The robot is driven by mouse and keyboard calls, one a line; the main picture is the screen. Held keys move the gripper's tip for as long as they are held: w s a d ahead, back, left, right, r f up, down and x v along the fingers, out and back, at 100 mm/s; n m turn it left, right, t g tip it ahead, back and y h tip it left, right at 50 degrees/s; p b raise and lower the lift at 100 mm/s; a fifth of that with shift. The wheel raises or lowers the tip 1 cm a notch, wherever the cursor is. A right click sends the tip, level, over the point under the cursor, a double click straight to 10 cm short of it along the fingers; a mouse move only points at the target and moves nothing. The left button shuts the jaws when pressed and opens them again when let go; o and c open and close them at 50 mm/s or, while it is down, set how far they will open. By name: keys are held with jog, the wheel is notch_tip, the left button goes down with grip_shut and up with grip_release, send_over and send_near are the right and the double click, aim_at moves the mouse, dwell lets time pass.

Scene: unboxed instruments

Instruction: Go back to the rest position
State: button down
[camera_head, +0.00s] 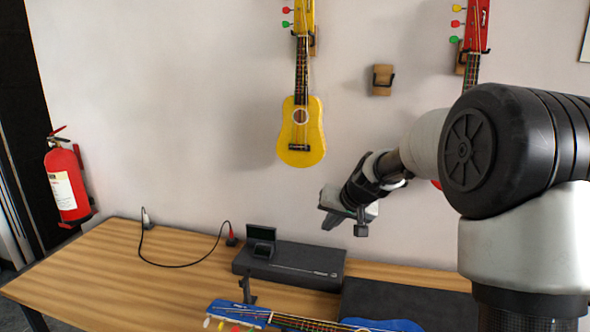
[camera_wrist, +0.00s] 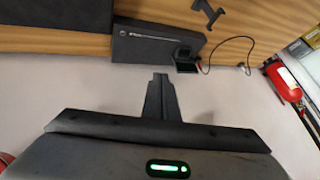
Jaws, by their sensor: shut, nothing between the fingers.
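My gripper (camera_head: 332,210) hangs in the air in front of the white wall, above the back of the wooden table (camera_head: 165,262). It is shut and empty. In the wrist view the closed fingers (camera_wrist: 160,82) point toward the wall and the table's back edge. My arm covers the right side of the head view and hides part of what is behind it.
A yellow guitar (camera_head: 300,128) and a red guitar (camera_head: 476,35) hang on the wall beside an empty wooden hanger (camera_head: 382,80). On the table are a blue guitar (camera_head: 375,324), a black device (camera_head: 310,262) and a cable (camera_head: 180,264). A fire extinguisher (camera_head: 67,180) hangs left.

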jog(key=s+r+n+p, duration=0.1)
jog(key=s+r+p, duration=0.1)
jog(key=s+r, duration=0.75)
jog(key=s+d+r+h+p, duration=0.1)
jog(key=s+d+r+p, duration=0.1)
jog(key=s, duration=1.2)
jog(key=s+d+r+g+h+p, duration=0.1)
jog(key=s+d+r+h+p, duration=0.1)
jog(key=s, duration=1.1)
jog(key=shift+s+d+g, duration=0.15)
jog(key=shift+s+g, duration=0.15)
jog(key=shift+s, duration=0.1)
jog(key=shift+r, duration=0.1)
